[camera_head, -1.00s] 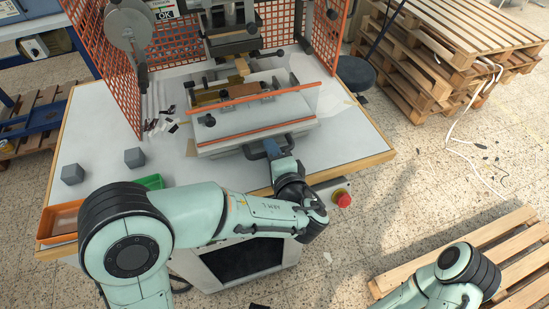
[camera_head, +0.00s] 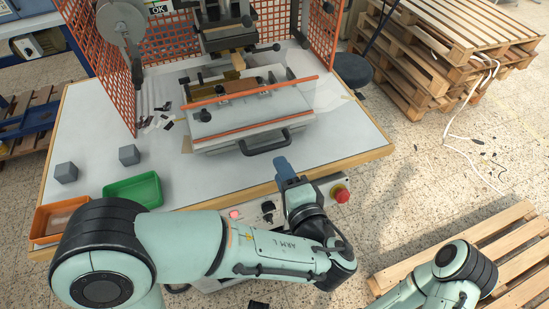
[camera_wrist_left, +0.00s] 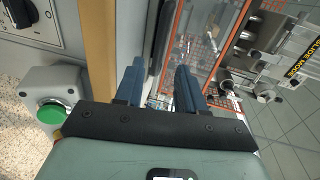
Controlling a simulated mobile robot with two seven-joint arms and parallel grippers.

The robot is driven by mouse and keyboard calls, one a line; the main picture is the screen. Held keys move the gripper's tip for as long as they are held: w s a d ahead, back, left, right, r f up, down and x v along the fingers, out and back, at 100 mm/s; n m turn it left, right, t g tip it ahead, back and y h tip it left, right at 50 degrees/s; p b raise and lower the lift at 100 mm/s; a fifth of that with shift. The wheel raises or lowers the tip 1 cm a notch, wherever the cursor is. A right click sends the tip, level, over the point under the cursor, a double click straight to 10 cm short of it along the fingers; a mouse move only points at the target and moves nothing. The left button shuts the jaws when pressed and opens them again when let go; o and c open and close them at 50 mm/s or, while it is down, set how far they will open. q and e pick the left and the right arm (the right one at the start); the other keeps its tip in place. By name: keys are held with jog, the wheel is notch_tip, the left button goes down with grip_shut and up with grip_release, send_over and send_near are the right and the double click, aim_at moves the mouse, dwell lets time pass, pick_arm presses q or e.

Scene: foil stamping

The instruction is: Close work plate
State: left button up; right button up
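The work plate (camera_head: 255,127) is a pale slab with an orange strip and a black handle (camera_head: 265,145) on its front, at the middle of the machine table in the head view. My left gripper (camera_head: 285,165) has blue fingers and is just in front of the handle, to its lower right, apart from it. In the left wrist view its two fingers (camera_wrist_left: 157,88) are spread with nothing held between them. My right arm shows at the bottom right of the head view, but its gripper is out of view.
The stamping head (camera_head: 228,40) stands above the plate, between orange mesh guards (camera_head: 97,60). Two grey cubes (camera_head: 129,155) and a green bin (camera_head: 133,190) sit at left. A red emergency button (camera_head: 340,193) is near the table's front; a green button (camera_wrist_left: 54,114) shows in the wrist view.

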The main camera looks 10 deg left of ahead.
aim_at(262, 113)
pick_arm(q)
jog(key=v, duration=0.3)
jog(key=shift+s+d+r, duration=0.1)
jog(key=shift+s+d, duration=0.15)
jog(key=shift+s, duration=0.1)
pick_arm(e)
jog(key=shift+s+f, duration=0.1)
jog(key=shift+f, duration=0.1)
